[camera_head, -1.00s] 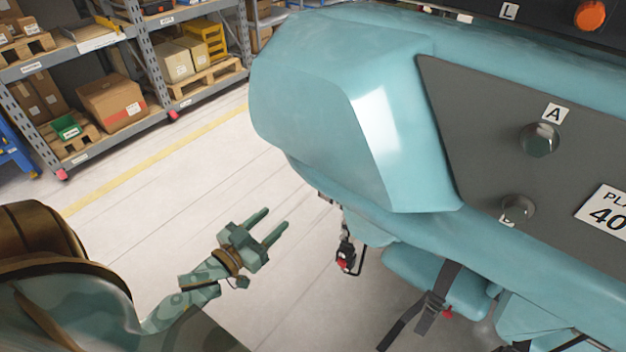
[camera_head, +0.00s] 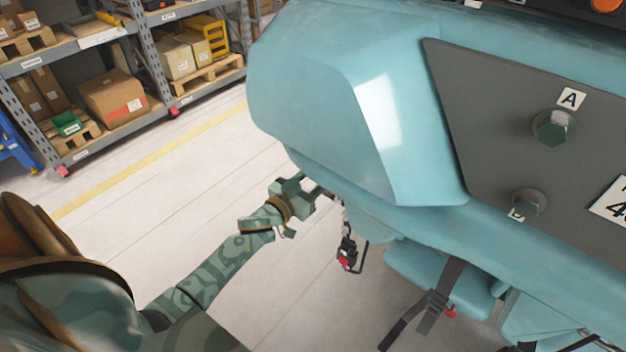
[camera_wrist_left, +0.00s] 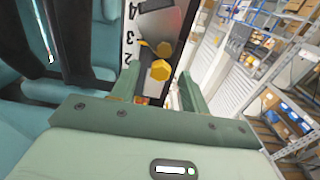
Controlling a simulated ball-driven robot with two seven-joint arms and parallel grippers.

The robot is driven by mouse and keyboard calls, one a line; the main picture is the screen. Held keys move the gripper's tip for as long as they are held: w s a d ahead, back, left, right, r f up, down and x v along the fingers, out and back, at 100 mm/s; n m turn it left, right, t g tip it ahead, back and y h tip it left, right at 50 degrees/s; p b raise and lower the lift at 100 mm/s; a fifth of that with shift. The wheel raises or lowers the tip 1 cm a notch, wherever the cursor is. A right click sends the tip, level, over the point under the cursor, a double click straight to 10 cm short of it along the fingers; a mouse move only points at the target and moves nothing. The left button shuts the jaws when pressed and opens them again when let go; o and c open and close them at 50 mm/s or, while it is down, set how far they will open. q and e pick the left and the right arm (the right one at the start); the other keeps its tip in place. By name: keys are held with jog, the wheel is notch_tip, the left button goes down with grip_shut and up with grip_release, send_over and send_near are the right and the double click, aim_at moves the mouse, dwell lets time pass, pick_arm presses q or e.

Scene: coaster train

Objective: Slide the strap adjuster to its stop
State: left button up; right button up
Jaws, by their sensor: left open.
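A dark strap (camera_head: 453,276) lies over a teal seat (camera_head: 410,268) at lower right of the head view. A small grey piece sits on it, too small to identify surely as the adjuster. Dark straps (camera_wrist_left: 75,35) also show at upper left in the left wrist view. My left gripper (camera_head: 312,191) is under the teal car's near end, its fingertips partly hidden by the body. In the left wrist view, the left gripper (camera_wrist_left: 158,82) is open and empty.
The teal car body (camera_head: 330,90) overhangs the gripper. A black and red hanging fitting (camera_head: 346,254) is close to its right. A grey panel (camera_head: 480,120) with bolts covers the car's side. Shelves (camera_head: 110,60) stand far back; the floor between is clear.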

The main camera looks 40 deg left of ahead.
pick_arm(q)
grip_shut()
notch_tip(320, 180, down, 3)
jog(key=shift+r+b, duration=0.1)
jog(key=shift+b, duration=0.7)
grip_release()
jog(key=shift+s, duration=0.1)
